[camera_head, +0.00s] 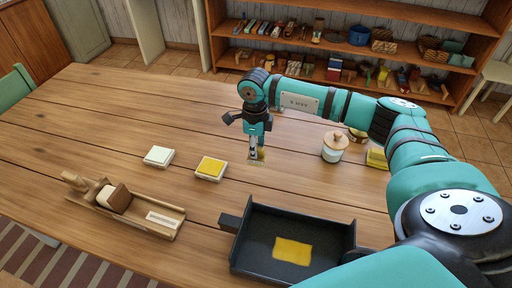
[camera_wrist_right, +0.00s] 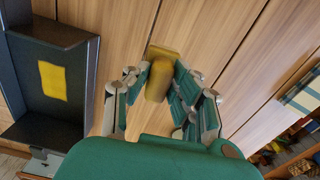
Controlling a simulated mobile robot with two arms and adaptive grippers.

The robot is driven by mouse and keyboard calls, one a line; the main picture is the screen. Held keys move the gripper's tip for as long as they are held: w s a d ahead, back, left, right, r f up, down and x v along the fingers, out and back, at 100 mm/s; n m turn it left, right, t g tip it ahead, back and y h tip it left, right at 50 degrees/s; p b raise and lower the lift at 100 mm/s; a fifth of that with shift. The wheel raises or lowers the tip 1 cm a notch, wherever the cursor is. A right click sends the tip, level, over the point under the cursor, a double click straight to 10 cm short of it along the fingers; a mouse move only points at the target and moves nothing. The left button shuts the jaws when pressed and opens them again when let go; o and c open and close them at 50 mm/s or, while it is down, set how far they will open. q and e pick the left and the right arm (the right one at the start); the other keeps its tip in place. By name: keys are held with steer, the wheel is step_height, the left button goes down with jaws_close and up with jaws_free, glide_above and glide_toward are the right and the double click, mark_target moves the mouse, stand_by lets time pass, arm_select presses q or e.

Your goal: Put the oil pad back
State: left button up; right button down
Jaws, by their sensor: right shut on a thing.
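My right gripper (camera_head: 256,154) is above the middle of the wooden table. It is shut on a small yellow-brown piece (camera_head: 255,157), which I take to be the oil pad. In the right wrist view the fingers (camera_wrist_right: 160,90) grip this piece (camera_wrist_right: 160,72); it has a narrow body and a wider end. Whether it touches the table is unclear. A wooden holder (camera_head: 165,228) with a brown and white block on it lies at the front left. A black rectangular pan (camera_head: 245,245) with a yellow sheet (camera_head: 292,250) in it is in front of the gripper. My left gripper is not in view.
A white-topped dish (camera_head: 158,156) and a yellow-topped dish (camera_head: 210,168) stand left of the gripper. A lidded jar (camera_head: 334,147) and a yellow block (camera_head: 377,158) stand to the right. A shelf (camera_head: 350,75) is behind the table. The left rear of the table is clear.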

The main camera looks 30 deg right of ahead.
mark_target(255, 160)
steer(key=shift+s+f+b, duration=0.1)
steer(key=shift+f+b, duration=0.25)
steer(key=shift+f, duration=0.5)
steer(key=shift+f+b, duration=0.3)
steer(key=shift+b, duration=0.2)
steer(key=shift+f+b, duration=0.7)
steer(key=shift+f, duration=0.15)
steer(key=shift+f+b, duration=0.65)
steer(key=shift+f, duration=0.25)
steer(key=shift+f+b, duration=0.8)
steer(key=shift+f, duration=0.25)
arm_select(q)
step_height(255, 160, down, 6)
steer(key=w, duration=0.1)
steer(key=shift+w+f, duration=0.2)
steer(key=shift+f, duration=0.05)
arm_select(e)
steer(key=shift+f, duration=0.2)
arm_select(q)
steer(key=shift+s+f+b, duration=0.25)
steer(key=shift+b, duration=0.1)
arm_select(e)
steer(key=shift+f, duration=0.25)
steer(key=c, duration=1)
jaws_free()
steer(key=shift+c, duration=0.2)
